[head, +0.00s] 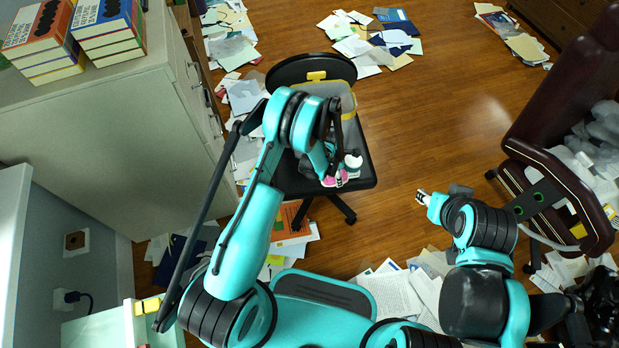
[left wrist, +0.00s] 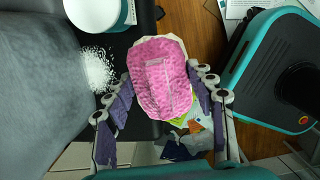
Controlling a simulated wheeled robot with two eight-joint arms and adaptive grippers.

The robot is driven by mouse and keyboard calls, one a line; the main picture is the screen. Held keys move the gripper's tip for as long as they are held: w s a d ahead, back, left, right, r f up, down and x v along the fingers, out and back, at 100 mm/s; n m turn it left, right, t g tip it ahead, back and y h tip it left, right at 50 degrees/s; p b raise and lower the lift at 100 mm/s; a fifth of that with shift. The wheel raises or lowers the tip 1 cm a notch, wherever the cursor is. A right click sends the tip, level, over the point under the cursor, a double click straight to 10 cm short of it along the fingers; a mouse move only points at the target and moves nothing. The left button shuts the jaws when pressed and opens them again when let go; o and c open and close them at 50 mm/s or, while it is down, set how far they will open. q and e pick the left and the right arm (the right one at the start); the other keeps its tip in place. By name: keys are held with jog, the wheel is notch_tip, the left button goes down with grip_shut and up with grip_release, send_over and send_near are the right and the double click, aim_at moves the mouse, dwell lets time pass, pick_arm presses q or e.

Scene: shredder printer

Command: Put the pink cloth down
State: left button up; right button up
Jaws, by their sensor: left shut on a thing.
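The pink cloth (left wrist: 160,80) is bunched between the two fingers of my left gripper (left wrist: 160,92) in the left wrist view. The fingers are shut on it from both sides. In the head view my left gripper (head: 334,172) is over the black chair seat (head: 362,172), and a bit of pink cloth (head: 342,177) shows beneath it near the seat's front. The arm hides part of the cloth there. My right gripper (head: 423,197) is over the floor right of the chair; its fingers are too small to tell open from shut.
A white tub with a teal rim (left wrist: 92,14) and spilled white granules (left wrist: 97,70) are beside the cloth. A grey bin (head: 345,95) stands on the chair. Papers (head: 375,40) litter the floor. A cabinet (head: 120,110) is at left, a dark red armchair (head: 545,140) at right.

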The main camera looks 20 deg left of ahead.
pick_arm(q)
jog(key=w+a+f+b, duration=0.1)
jog(key=a+f, duration=0.1)
jog(key=a, duration=0.1)
jog(key=w+a+f+b, duration=0.1)
jog(key=a+f, duration=0.2)
jog(key=a, duration=0.1)
jog(key=w+a+f+b, duration=0.1)
jog(key=a+f+b, duration=0.1)
jog(key=a, duration=0.2)
jog(key=shift+w+f, duration=0.3)
jog(key=shift+w, duration=0.1)
notch_tip(320, 180, down, 4)
jog(key=shift+b, duration=1.1)
jog(key=shift+r, duration=0.15)
jog(key=o, duration=1.2)
